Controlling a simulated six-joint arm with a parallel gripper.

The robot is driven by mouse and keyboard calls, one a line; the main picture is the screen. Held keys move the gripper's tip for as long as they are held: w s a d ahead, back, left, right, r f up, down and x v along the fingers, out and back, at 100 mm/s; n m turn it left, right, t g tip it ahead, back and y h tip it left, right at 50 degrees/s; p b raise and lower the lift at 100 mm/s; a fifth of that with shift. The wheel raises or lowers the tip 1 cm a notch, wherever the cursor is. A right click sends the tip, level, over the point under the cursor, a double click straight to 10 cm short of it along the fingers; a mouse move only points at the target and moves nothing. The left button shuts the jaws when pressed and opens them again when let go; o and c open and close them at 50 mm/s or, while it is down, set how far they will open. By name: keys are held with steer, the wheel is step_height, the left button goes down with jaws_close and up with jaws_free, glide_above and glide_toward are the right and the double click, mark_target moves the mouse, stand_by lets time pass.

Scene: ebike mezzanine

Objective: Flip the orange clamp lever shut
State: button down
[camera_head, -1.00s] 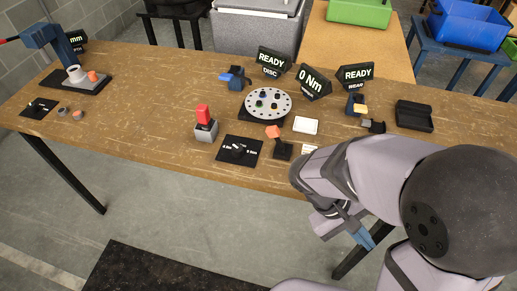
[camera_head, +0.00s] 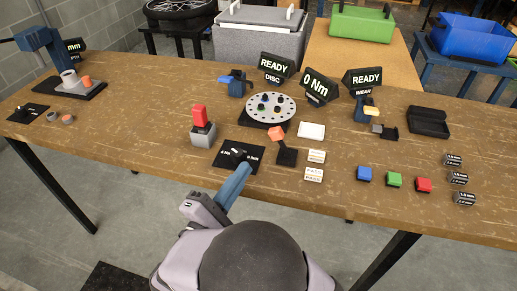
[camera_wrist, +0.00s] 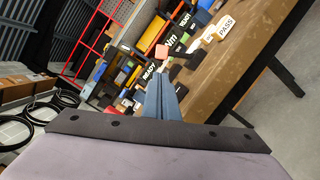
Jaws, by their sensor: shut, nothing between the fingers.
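The orange clamp lever (camera_head: 277,133) stands up from a small black base (camera_head: 286,157) on the wooden bench, in front of the silver disc. In the wrist view an orange block that looks like its handle (camera_wrist: 161,51) shows beyond the fingers, up the picture. My gripper (camera_head: 243,168) has blue fingers closed together with nothing between them. In the head view it lies left of and nearer than the lever, overlapping the front of a black dial plate (camera_head: 225,156). Whether it touches the plate I cannot tell. The fingers also show in the wrist view (camera_wrist: 161,82).
A red-topped grey block (camera_head: 203,136) stands left of the dial plate. The silver disc (camera_head: 284,106) is behind the lever. White PASS tags (camera_head: 315,174) lie to its right, then blue, green and red blocks.

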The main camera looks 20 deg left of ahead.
mark_target(279, 141)
steer(key=shift+s+a, duration=0.1)
steer(key=shift+a, duration=0.2)
steer(key=shift+x, duration=0.8)
steer(key=p+x, duration=0.2)
steer(key=x, duration=0.6)
steer(key=shift+w, duration=0.25)
